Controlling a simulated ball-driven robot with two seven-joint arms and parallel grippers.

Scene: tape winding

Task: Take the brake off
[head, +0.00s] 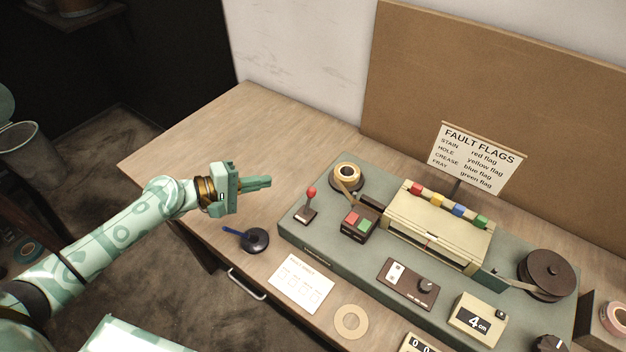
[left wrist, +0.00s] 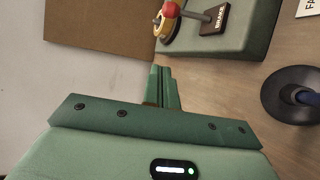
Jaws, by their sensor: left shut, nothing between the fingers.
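The brake lever (head: 311,196) has a red knob and stands on a dark base at the left end of the green machine (head: 330,254). In the left wrist view the lever (left wrist: 190,12) shows beside its base, which is labelled BRAKE. My left gripper (head: 268,182) is shut and empty, above the table to the left of the lever and apart from it. Its closed fingers also show in the left wrist view (left wrist: 163,88). My right gripper is not in view.
A tape roll (head: 347,173) sits behind the lever, and a red and green button box (head: 359,223) to its right. A dark round object with a blue handle (head: 256,241) lies on the table (head: 180,152) in front. The table's back left is clear.

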